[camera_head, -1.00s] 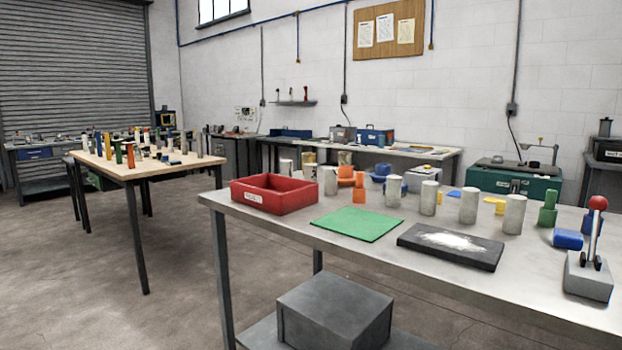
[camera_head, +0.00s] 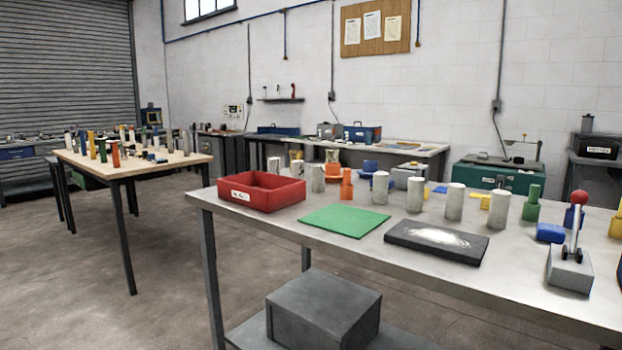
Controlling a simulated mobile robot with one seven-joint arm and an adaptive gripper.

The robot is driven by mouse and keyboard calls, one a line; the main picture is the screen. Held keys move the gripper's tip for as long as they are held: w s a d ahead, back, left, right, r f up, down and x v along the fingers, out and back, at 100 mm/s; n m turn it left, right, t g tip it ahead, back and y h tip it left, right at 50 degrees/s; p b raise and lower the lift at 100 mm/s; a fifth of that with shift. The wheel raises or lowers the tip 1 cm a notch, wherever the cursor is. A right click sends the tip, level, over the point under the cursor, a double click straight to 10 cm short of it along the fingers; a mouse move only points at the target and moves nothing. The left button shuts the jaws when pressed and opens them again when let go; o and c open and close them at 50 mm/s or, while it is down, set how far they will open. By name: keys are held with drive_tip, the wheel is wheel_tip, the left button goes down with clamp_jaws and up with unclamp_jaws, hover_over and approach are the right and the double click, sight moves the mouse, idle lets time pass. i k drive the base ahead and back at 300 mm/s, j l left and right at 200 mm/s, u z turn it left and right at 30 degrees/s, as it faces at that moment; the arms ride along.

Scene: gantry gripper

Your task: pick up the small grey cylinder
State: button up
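Several pale grey cylinders stand upright on the grey metal table (camera_head: 330,267) at the right. One grey cylinder (camera_head: 499,207) stands behind the black slab, with another grey cylinder (camera_head: 454,201) to its left. Further left are a grey cylinder (camera_head: 415,194), a slightly smaller-looking one (camera_head: 380,188) and another (camera_head: 318,178) near the red tray. I cannot tell which of them is the small one the task names. My gripper is not in view.
A red tray (camera_head: 262,204), a green mat (camera_head: 345,220) and a black slab (camera_head: 435,252) lie along the table's near side. A grey block with a red-knobbed lever (camera_head: 570,270) stands at the right. A wooden table (camera_head: 180,164) with cylinders stands left. Floor between is clear.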

sight(298, 170)
drive_tip(key=i+j, duration=0.1)
drive_tip(key=i, duration=0.4)
drive_tip(key=i+j+z, duration=0.1)
drive_tip(key=i, duration=0.45)
drive_tip(key=i+j, duration=0.15)
drive_tip(key=i, duration=0.35)
drive_tip(key=i+j, duration=0.1)
drive_tip(key=i, duration=0.4)
drive_tip(key=z, duration=0.05)
